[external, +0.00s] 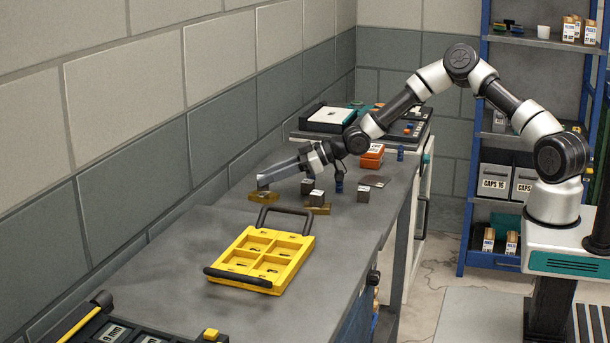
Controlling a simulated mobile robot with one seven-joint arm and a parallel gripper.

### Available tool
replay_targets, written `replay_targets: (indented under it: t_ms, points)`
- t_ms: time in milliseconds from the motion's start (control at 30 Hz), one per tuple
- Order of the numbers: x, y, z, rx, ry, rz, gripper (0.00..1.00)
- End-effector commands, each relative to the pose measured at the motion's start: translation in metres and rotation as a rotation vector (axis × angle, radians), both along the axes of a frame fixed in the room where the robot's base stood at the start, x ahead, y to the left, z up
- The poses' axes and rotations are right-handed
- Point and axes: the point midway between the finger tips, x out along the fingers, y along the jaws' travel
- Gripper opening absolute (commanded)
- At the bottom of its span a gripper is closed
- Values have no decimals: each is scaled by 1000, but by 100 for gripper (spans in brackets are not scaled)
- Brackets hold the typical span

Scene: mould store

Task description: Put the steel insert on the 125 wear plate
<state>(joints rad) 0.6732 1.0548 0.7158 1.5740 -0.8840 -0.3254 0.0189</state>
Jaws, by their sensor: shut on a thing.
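My gripper (264,180) is low over the left side of the bench, its fingers shut on a small grey block, which I take to be the steel insert (263,187). The fingers hide part of it. The block is directly over a brass-coloured plate (264,197); I cannot tell whether it touches it. A second brass-coloured plate (320,209) lies to the right with a dark labelled block (317,198) on it. The plates' numbers are too small to read, so I cannot tell which is the 125 wear plate.
More dark blocks (308,187) (363,194) and a flat dark plate (374,181) stand nearby, with blue cylinders and orange boxes (373,156) behind. A yellow compartment tray with black handles (290,268) lies in front. The bench between tray and wall is clear.

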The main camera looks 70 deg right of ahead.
Motion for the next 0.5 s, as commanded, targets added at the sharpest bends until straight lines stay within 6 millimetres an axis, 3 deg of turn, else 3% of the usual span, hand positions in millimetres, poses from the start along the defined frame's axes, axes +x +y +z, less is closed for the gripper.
replay_targets:
  t_ms: [100, 467, 500]
  points:
    - [1, 0, -12, 1, -2, -1, 0]
    - [0, 0, -16, 1, -3, -1, 0]
    - [0, -1, -15, 0, -1, -1, 31]
